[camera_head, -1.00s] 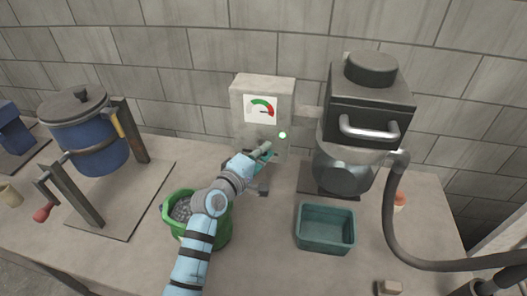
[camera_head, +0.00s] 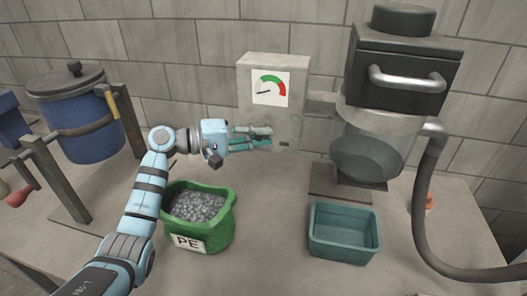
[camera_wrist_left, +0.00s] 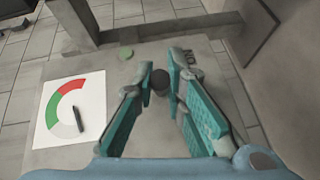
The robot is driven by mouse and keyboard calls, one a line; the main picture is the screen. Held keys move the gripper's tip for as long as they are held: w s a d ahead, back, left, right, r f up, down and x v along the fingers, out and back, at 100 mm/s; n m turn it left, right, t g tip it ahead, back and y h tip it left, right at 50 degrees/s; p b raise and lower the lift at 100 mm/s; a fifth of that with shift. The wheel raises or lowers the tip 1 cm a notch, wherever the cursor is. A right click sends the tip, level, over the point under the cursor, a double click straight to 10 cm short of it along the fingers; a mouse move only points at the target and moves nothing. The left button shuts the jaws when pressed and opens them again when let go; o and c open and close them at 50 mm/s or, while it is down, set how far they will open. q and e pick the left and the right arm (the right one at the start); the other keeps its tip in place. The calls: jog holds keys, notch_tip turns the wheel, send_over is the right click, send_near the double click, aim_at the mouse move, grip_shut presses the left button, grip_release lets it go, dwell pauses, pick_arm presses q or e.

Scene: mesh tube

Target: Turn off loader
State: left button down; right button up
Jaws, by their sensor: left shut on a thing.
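The loader's grey control box (camera_head: 287,66) stands against the wall. Its front has a round gauge (camera_head: 271,87) whose needle points left, in the white part of the scale. A dull green lamp (camera_wrist_left: 126,52) shows on the box in the left wrist view, unlit. My left gripper (camera_head: 266,137) is at the lower front of the box, shut on a dark switch knob (camera_wrist_left: 161,80). In the head view my fingers hide the knob. My right gripper is out of view.
A green bag of grey pellets (camera_head: 191,243) stands below my left arm. A teal tray (camera_head: 343,258) lies in front of a dark machine (camera_head: 402,75) with a hose (camera_head: 422,215). A blue drum (camera_head: 82,120) on a frame stands at left.

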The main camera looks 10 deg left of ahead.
pick_arm(q)
jog(key=shift+w+a+m+g+h+b, duration=0.2)
jog(key=shift+m+g+h+b, duration=0.4)
jog(key=shift+g+b, duration=0.4)
jog(key=shift+s, duration=0.1)
jog(key=c, duration=1.6)
grip_release()
jog(key=shift+c, duration=0.2)
jog(key=shift+a, duration=0.1)
jog(key=v, duration=1.2)
